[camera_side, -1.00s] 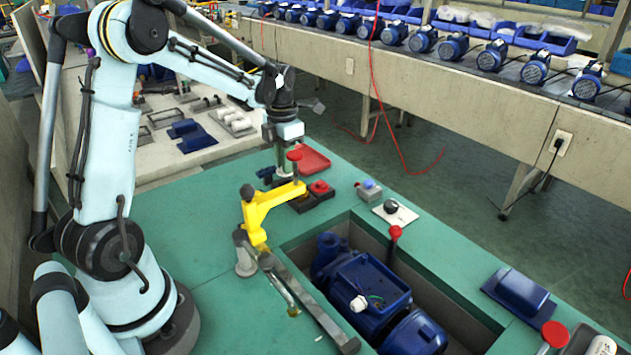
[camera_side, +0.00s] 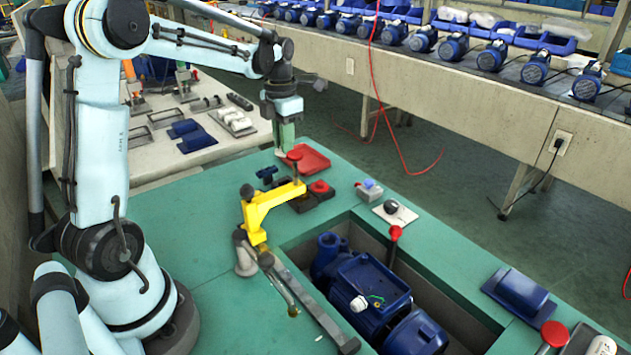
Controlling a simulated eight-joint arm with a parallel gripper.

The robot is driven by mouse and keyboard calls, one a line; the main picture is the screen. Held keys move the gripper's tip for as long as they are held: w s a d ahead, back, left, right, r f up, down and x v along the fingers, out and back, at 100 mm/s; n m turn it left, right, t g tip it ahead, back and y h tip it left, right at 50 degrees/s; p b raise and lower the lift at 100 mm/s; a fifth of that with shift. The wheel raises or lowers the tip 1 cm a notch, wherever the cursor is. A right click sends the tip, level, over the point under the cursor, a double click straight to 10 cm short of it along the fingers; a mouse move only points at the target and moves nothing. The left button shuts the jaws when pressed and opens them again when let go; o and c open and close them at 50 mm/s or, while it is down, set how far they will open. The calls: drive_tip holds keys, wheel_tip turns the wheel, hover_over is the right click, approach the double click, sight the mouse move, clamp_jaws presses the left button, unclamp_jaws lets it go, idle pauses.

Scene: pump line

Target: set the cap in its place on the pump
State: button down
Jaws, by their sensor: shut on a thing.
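The blue pump (camera_side: 368,290) lies in the recess of the green table. Its box is open on top, with a white fitting and thin wires showing. My gripper (camera_side: 284,148) is upright above the far end of the table, near the red tray (camera_side: 309,158) and well away from the pump. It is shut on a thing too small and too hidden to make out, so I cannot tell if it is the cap. A dark blue lid-like piece (camera_side: 518,296) lies on the table right of the recess.
A lever with a red knob (camera_side: 395,234) rises at the recess edge. The left tabletop is clear.

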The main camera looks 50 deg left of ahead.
wheel_tip(320, 180, up, 10)
drive_tip(key=s+d+m, duration=0.2)
drive_tip(key=d+m, duration=0.4)
drive_tip(key=d, duration=0.5)
drive_tip(key=s+d+m, duration=0.2)
drive_tip(key=d+m, duration=0.4)
drive_tip(key=d, duration=0.5)
drive_tip(key=shift+s+f, duration=0.15)
drive_tip(key=shift+f, duration=3.9)
drive_tip(key=shift+s+f, duration=0.1)
drive_tip(key=shift+f, duration=3.9)
drive_tip(key=shift+f, duration=0.2)
drive_tip(key=c, duration=1)
unclamp_jaws()
drive_tip(key=shift+o, duration=0.2)
